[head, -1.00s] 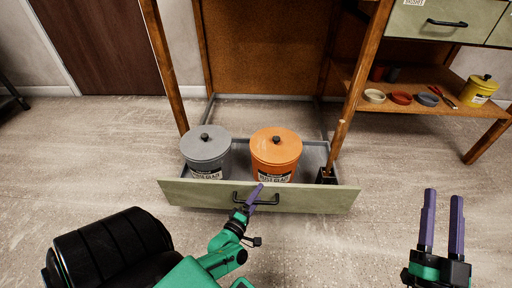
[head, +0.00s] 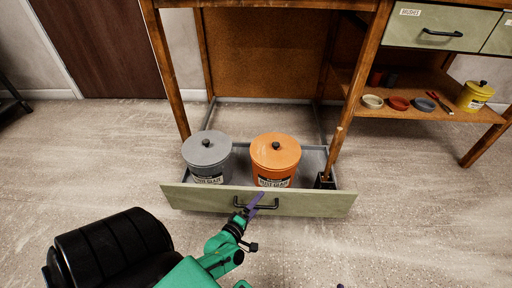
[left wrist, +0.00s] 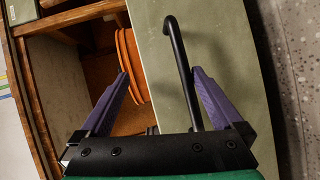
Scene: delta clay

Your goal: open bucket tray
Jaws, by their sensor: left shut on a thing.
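The bucket tray (head: 325,204) is a low pull-out drawer with a pale green front, standing out from under the wooden bench. It holds a grey lidded bucket (head: 208,158) on the left and an orange lidded bucket (head: 275,160) on the right. A black bar handle (head: 274,205) is on its front. My left gripper (head: 254,202) is shut on this handle. In the left wrist view the handle (left wrist: 178,50) runs between the purple fingers of my left gripper (left wrist: 161,71). Only a small tip of my right gripper (head: 340,286) shows at the bottom edge.
The bench's wooden legs (head: 168,75) stand either side of the tray. At right, a shelf (head: 440,112) holds small coloured dishes and a yellow pot (head: 474,96). A closed drawer (head: 425,40) is above it. The floor in front is clear.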

